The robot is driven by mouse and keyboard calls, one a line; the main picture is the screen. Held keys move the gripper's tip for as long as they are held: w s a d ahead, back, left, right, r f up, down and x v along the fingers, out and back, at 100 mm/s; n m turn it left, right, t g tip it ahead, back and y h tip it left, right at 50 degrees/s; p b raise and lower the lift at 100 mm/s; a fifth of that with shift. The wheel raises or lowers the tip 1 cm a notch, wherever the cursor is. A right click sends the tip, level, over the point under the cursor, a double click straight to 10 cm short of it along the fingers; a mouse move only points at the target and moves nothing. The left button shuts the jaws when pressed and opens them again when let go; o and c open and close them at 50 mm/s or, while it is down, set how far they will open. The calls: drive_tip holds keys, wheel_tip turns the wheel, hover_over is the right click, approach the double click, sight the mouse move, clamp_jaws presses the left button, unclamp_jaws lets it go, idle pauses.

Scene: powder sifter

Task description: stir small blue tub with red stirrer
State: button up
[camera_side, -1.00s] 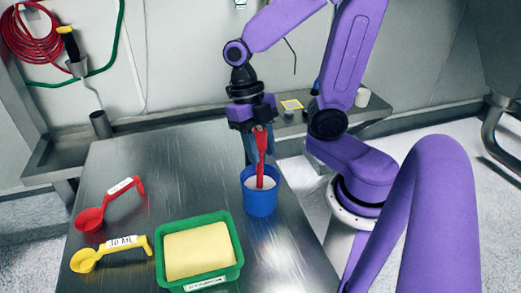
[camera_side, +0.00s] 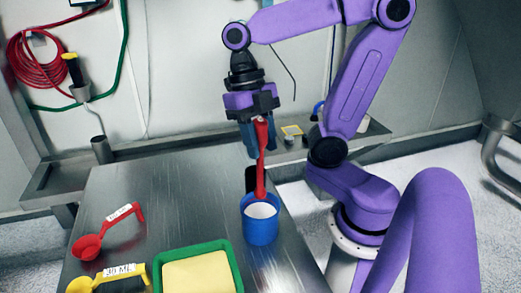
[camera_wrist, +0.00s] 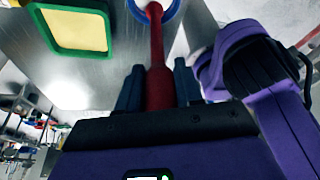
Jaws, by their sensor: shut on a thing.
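My gripper (camera_side: 259,147) is shut on the red stirrer (camera_side: 261,172), which hangs down nearly upright. The small blue tub (camera_side: 260,229) stands on the table below and holds white powder (camera_side: 261,210). The stirrer's lower end is at the tub's back rim in the side view; I cannot tell whether it is just inside or above the rim. In the wrist view, the red stirrer (camera_wrist: 158,60) runs from between my fingers (camera_wrist: 158,88) toward the blue tub (camera_wrist: 172,14), which is cut off at the top edge.
A green-rimmed tub (camera_side: 236,262) of yellow powder stands at the front. A red scoop (camera_side: 87,246) and a yellow scoop (camera_side: 82,284) lie at the left. A dark object (camera_side: 251,180) shows behind the blue tub. The table's middle (camera_side: 180,205) is clear.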

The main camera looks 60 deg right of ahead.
sight(260, 119)
drive_tip(key=shift+r, duration=2.35)
drive_tip(key=shift+f, duration=0.1)
